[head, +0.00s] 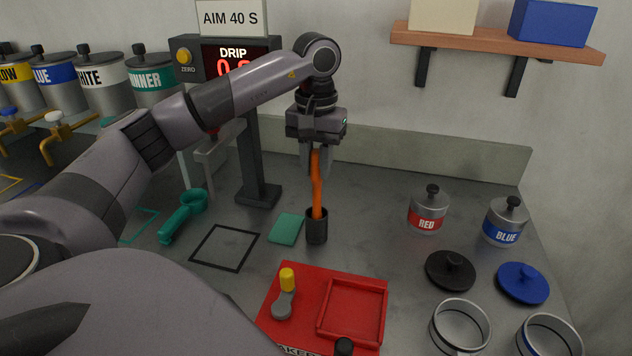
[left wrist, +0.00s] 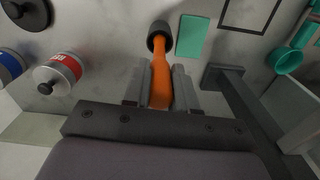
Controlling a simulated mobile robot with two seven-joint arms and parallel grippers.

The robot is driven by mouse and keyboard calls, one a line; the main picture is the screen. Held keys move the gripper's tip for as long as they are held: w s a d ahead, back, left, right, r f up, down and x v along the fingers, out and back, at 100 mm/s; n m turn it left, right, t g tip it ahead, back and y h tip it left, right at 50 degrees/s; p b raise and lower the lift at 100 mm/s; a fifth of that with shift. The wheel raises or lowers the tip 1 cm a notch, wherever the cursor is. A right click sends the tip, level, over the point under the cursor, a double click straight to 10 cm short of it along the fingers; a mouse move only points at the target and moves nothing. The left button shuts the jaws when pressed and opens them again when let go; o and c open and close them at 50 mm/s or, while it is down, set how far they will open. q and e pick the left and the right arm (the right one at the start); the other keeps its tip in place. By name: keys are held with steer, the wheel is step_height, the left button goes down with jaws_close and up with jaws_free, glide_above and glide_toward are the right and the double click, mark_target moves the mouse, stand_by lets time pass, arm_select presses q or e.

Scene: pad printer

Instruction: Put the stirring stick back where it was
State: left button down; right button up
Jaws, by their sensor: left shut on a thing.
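The orange stirring stick (head: 316,185) stands upright, its lower end inside a small dark cup (head: 316,228) on the grey bench. My left gripper (head: 315,165) is above the cup, pointing down, and shut on the upper part of the stick. In the left wrist view the stick (left wrist: 161,80) runs from between the fingers (left wrist: 160,92) to the mouth of the cup (left wrist: 158,38). The stick's bottom end is hidden in the cup, so I cannot tell whether it touches the base. My right gripper is not in view.
A green pad (head: 286,229) lies just left of the cup. The display post (head: 255,160) stands behind it to the left. A red tray unit (head: 305,300) is in front. Red (head: 428,210) and blue (head: 504,222) tins stand right, with clear bench between.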

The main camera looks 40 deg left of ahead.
mark_target(316, 185)
arm_select(q)
steer(key=shift+f, duration=1.95)
steer(key=shift+f, duration=0.2)
steer(key=c, duration=0.9)
jaws_free()
steer(key=shift+r, duration=0.1)
step_height(316, 185, up, 11)
steer(key=shift+f+p, duration=0.1)
steer(key=shift+p, duration=0.5)
steer(key=shift+r+p, duration=0.3)
steer(key=shift+r, duration=0.45)
